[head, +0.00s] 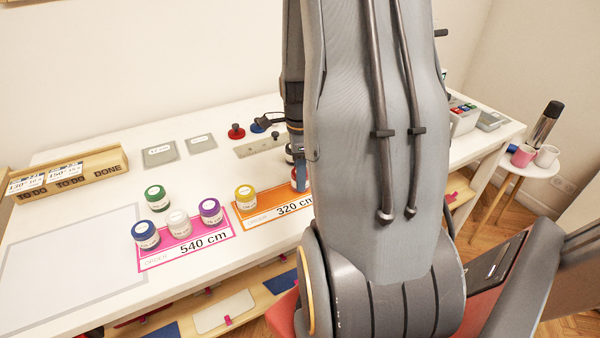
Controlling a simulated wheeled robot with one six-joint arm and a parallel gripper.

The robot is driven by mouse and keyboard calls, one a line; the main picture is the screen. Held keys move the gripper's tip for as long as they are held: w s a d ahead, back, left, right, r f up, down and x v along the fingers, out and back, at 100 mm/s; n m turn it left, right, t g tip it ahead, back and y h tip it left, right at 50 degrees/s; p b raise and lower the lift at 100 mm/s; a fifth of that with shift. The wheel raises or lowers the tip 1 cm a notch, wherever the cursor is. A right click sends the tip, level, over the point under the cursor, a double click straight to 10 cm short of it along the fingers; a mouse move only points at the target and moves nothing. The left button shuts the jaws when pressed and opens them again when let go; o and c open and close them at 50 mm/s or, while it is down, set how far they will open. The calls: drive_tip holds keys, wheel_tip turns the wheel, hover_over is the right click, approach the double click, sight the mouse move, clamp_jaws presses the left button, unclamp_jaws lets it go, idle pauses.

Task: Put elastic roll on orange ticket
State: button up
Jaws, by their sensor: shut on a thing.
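The orange ticket (267,215), marked 320 cm, lies near the table's front edge, its right end hidden behind my arm. A roll with a yellow lid (245,193) stands at its left end. My gripper (298,165) points down over the ticket's right part, mostly hidden by my arm. I cannot tell whether this roll touches the ticket. The rolls' labels are too small to read, so I cannot tell which is elastic by its label.
The pink ticket (151,263), marked 540 cm, lies to the left with blue, white and purple rolls; a green roll (156,198) stands behind it. Red and blue knobbed items (236,131) and grey plates stand farther back. The wooden ticket rack (75,170) is at left.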

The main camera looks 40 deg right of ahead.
drive_tip(key=shift+f, duration=0.15)
drive_tip(key=o, duration=1)
drive_tip(key=shift+o, duration=0.2)
wheel_tip(320, 180, up, 12)
drive_tip(key=b, duration=0.3)
drive_tip(key=s+a+f+n, duration=0.1)
drive_tip(key=a+f+n, duration=0.2)
drive_tip(key=a+n, duration=0.9)
drive_tip(key=s+a+f+n+t, duration=0.1)
drive_tip(key=a+f+n, duration=0.2)
drive_tip(key=a+n, duration=0.9)
drive_tip(key=shift+s+a+n, duration=0.15)
drive_tip(key=shift+s+n, duration=0.1)
drive_tip(key=shift+n, duration=0.35)
drive_tip(key=shift+f, duration=0.1)
